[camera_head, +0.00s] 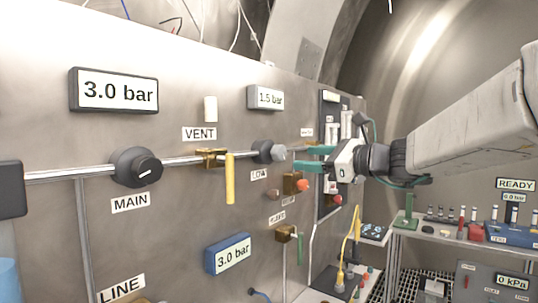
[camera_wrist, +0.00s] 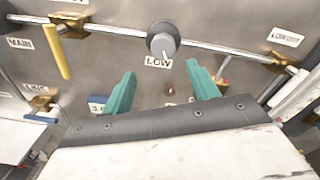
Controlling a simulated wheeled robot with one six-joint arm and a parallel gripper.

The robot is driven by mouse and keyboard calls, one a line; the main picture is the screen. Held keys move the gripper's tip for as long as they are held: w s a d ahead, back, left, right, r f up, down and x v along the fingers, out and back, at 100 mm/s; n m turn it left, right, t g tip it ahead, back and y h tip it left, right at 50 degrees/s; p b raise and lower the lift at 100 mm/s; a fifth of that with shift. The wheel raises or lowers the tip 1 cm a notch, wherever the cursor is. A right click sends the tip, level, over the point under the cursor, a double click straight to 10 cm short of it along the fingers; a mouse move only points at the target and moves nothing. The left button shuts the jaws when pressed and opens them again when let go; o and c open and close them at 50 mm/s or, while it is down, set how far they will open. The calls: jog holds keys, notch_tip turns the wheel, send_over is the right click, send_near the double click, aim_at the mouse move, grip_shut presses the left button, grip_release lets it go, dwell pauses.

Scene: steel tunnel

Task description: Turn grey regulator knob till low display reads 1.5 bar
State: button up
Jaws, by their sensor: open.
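The grey regulator knob (camera_head: 279,152) sits on the pipe above the LOW label (camera_head: 259,174). It also shows in the wrist view (camera_wrist: 164,44), with a pale pointer line on its face. The low display (camera_head: 265,97) above it reads 1.5 bar. My gripper (camera_head: 306,158) is open and empty, with green fingers. In the head view it is just right of the knob. In the wrist view my gripper (camera_wrist: 161,80) has its fingers spread below the knob's sides, apart from it.
The black MAIN knob (camera_head: 137,167) is further left, under a display (camera_head: 114,91) reading 3.0 bar. A yellow vent lever (camera_head: 230,178) hangs left of the grey knob. A red-orange knob (camera_head: 302,186) is below my gripper. A bench (camera_head: 402,228) with small items stands at right.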

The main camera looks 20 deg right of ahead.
aim_at(283, 153)
jog(key=shift+m+t, duration=0.3)
jog(key=shift+m, duration=0.3)
jog(key=x, duration=0.7)
jog(key=shift+w+a+r, duration=0.15)
jog(key=shift+w+r, duration=0.15)
jog(key=shift+w, duration=0.1)
jog(key=c, duration=1)
